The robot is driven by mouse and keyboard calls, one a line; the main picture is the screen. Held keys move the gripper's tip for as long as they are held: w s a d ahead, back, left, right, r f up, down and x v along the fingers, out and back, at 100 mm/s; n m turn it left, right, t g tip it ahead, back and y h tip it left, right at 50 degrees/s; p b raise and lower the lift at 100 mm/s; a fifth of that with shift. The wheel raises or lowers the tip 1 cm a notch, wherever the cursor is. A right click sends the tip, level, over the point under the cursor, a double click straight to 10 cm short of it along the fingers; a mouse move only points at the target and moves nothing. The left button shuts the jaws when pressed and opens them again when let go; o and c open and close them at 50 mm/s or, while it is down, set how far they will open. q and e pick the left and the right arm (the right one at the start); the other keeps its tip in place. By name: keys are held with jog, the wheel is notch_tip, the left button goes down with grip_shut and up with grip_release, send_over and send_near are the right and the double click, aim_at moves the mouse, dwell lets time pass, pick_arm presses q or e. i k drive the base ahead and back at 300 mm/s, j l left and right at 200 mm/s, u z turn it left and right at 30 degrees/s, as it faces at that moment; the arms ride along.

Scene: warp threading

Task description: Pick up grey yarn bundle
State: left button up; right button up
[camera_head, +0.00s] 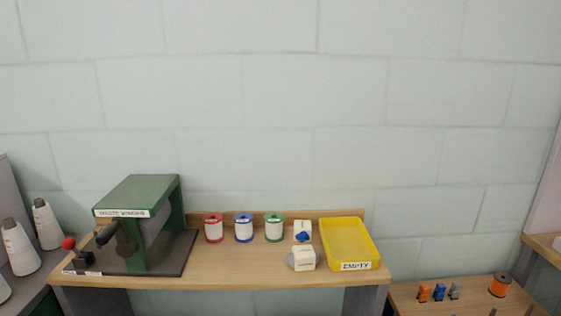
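Neither of my grippers shows in the head view. On the wooden bench, a white block-like piece (304,259) with a rounded grey part on its left side lies just left of the yellow tray. I cannot tell from this view which of the two grey things is the grey yarn bundle. Nothing is seen touching either of them.
The yellow tray (326,245), labelled EMPTY, sits at the bench's right end. A white-and-blue piece (302,231) and red, blue and green spools (244,228) stand along the back. A green winder (138,193) fills the left end. An orange spool (500,285) stands lower right.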

aim_at(303, 257)
jog(key=k+j, duration=0.2)
jog(key=k, duration=0.3)
jog(key=k+j, duration=0.2)
jog(key=k, duration=0.3)
